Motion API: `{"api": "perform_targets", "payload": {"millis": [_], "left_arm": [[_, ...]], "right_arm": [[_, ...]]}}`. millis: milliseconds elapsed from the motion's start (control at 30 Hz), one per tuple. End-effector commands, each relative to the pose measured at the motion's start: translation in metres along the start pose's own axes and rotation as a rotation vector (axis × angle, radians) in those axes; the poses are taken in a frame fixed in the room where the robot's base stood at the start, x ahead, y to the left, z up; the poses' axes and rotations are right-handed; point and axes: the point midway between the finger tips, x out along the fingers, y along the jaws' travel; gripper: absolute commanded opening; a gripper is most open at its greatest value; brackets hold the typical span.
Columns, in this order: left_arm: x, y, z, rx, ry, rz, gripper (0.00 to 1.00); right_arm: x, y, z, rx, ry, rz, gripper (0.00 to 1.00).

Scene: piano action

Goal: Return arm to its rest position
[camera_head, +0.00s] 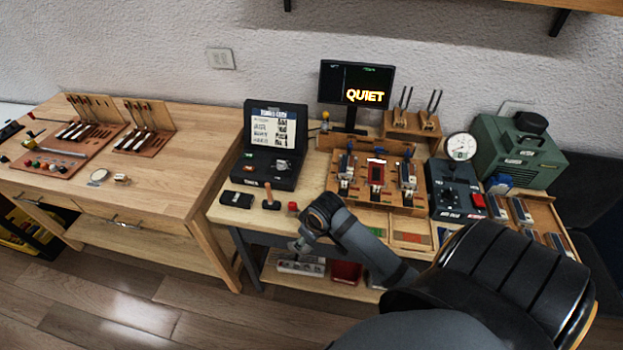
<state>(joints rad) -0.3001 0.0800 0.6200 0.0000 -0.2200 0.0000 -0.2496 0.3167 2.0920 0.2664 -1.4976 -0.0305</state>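My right arm comes in from the lower right and reaches over the front edge of the right-hand bench (228,215). Its wrist is dark with a tan ring. My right gripper (301,244) points down at the bench's front edge, small and partly hidden by the wrist. I cannot tell whether its fingers are open or shut, and no object shows in them. A small red-topped piece (292,208) stands on the bench just left of the wrist. My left arm and gripper are not in view.
A black case (270,172), a wooden rack of piano-action parts (345,190), a dark control box (455,192) and a green machine (515,155) crowd the bench. A monitor (355,88) reads "QUIET". The left table (165,185) has clear room at its right.

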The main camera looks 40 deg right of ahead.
Motion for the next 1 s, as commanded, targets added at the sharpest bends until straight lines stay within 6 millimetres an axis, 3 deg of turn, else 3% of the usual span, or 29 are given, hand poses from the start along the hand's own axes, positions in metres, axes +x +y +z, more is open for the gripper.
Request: {"api": "perform_targets", "payload": {"millis": [633,767,1000], "left_arm": [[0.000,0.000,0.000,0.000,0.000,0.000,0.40],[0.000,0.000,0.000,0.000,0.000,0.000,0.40],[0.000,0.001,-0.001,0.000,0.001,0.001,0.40]], "right_arm": [[-0.001,-0.003,0.004,0.002,-0.002,0.001,0.55],[-0.013,-0.018,0.021,0.011,-0.005,0.008,0.55],[-0.052,-0.039,0.060,0.061,-0.008,0.048,0.55]]}}
